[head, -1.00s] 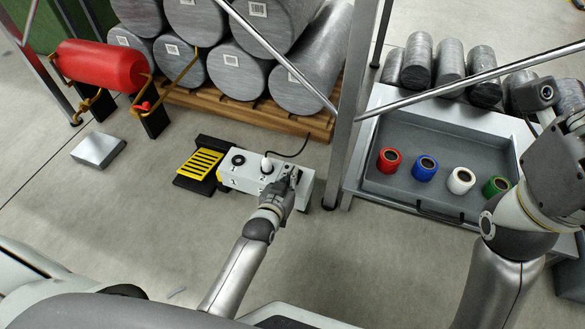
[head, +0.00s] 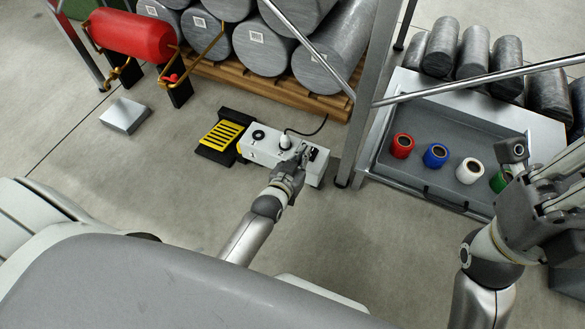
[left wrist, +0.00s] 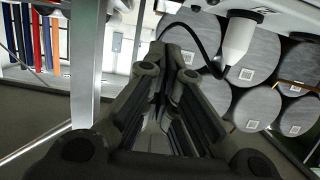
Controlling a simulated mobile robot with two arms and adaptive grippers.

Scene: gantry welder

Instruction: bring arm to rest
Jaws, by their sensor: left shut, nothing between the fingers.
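My left gripper (head: 299,156) is at the right part of the white control box (head: 268,150) on the floor in the head view; touching or just above it I cannot tell. In the left wrist view its fingers (left wrist: 172,62) are closed together with nothing between them. The box has a black knob, a white knob and a black cable. My right gripper (head: 548,190) is at the right edge of the head view, over the right part of the drawer; its finger opening is not clear.
A grey drawer (head: 425,184) with red, blue, white and green spools stands at the right. A metal post (head: 365,100) rises beside the box. Grey cylinders (head: 262,48) lie on a wooden pallet behind. A yellow-black pedal (head: 221,136) is left of the box.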

